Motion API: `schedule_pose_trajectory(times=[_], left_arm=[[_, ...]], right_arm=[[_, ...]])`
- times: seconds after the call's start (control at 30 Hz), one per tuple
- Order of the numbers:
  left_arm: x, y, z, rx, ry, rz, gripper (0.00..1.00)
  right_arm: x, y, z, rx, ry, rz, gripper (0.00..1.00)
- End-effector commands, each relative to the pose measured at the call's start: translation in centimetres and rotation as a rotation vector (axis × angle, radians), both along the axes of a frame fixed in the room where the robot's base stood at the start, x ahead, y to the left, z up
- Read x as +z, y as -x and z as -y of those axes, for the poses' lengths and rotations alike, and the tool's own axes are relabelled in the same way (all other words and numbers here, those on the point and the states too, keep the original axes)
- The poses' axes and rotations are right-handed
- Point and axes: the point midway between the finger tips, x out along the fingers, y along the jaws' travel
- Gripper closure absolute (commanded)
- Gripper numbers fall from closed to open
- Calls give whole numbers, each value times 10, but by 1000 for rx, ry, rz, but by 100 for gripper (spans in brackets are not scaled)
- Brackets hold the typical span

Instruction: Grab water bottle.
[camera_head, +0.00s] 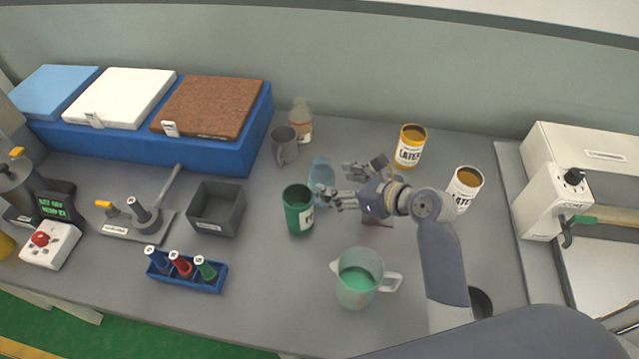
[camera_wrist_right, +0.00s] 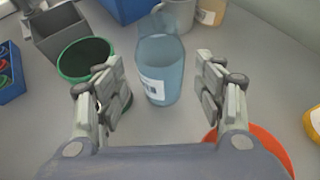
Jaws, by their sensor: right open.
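The water bottle is a light-blue see-through bottle (camera_head: 321,178) standing on the grey table in the head view, just left of my right gripper. My right gripper (camera_head: 340,185) is open, its fingers pointing left towards the bottle. In the right wrist view the bottle (camera_wrist_right: 158,72) stands upright with a white label, ahead of the two open fingers (camera_wrist_right: 160,92) and between their directions. No finger visibly touches it. My left gripper is not in view.
A green can (camera_head: 299,212) stands close to the bottle, near the left finger in the wrist view. A grey mug (camera_head: 284,146) and an amber-coloured bottle (camera_head: 301,122) stand behind. A jug of green liquid (camera_head: 356,284) stands in front. Yellow (camera_head: 410,146) and white (camera_head: 464,186) cans stand right.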

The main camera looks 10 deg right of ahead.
Motion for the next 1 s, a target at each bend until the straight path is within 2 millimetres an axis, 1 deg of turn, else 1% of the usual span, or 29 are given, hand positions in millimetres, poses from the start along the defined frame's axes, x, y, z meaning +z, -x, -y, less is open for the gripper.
schedule_pose_trajectory(times=[0.07,0.17,0.33,0.53,0.67,0.9,1.0], left_arm=[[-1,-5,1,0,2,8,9],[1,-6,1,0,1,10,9],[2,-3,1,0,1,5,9],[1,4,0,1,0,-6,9],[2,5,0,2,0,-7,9],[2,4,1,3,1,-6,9],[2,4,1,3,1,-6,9]], right_arm=[[-5,-4,-3,0,-1,-1,37],[-10,-13,-9,1,-2,-1,37],[-21,-31,-20,0,-2,0,37],[-27,-40,-26,0,0,1,37],[-32,-47,-31,1,0,0,37],[-47,-70,-46,0,-1,-1,37],[-51,-76,-51,1,0,0,37]])
